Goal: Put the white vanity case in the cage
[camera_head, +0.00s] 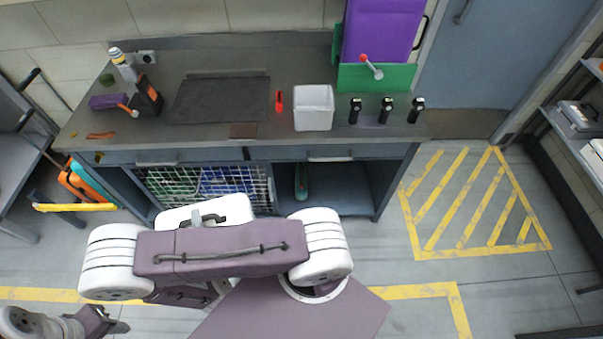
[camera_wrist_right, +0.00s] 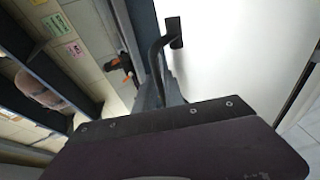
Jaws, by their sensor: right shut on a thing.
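The white vanity case (camera_head: 178,214) is in front of the bench, below the cage front, partly hidden behind my right arm. Its white face fills the upper right of the right wrist view (camera_wrist_right: 245,55), with a dark handle beside it. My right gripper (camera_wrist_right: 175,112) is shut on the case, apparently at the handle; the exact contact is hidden. The wire cage (camera_head: 262,186) is under the left half of the bench, with green and blue contents behind its mesh. My left gripper (camera_head: 112,326) is at the bottom left, empty-looking; its jaws are unclear.
The bench top (camera_head: 225,150) carries a dark mat, a white bin (camera_head: 313,108), bottles, tools and a purple-green item. An open shelf (camera_head: 335,188) lies right of the cage. An orange case (camera_head: 82,187) stands left of the bench. The striped floor at right is clear.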

